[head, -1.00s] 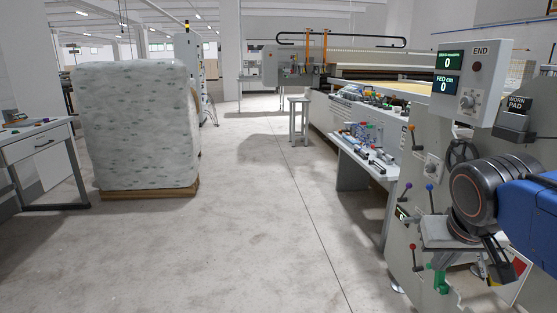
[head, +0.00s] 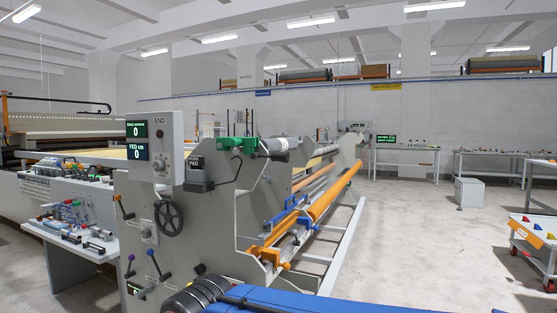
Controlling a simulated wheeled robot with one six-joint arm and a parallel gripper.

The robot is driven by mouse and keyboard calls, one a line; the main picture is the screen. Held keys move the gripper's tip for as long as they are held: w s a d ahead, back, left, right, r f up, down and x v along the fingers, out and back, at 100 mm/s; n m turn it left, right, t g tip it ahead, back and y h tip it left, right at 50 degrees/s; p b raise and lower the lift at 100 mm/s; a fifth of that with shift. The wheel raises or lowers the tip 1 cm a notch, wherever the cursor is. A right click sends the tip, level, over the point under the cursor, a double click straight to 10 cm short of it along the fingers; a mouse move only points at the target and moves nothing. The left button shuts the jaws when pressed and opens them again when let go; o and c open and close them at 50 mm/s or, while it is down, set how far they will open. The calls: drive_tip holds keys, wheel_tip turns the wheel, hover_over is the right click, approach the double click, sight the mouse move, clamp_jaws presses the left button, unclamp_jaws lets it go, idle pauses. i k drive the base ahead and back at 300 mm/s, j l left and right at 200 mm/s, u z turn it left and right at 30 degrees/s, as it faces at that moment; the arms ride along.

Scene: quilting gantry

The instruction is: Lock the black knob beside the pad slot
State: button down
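Another dark knob (head: 200,269) shows just above my arm. I cannot tell which one is beside the pad slot, or whether either is locked. The pad slot is not clearly visible; my arm covers the lower part of the plate. A dark holder labelled for a worn pad (head: 197,178) is higher up. My gripper is out of the frame; only my arm shows along the bottom edge.
A black handwheel (head: 168,218) and a control box (head: 152,147) reading 0 are on the machine. Orange rollers (head: 335,195) and a rail run off to the right. A small table (head: 65,240) with tools stands left. Open floor (head: 420,240) lies right.

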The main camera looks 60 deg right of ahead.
sight(284, 157)
drive_tip(key=z, duration=1.4)
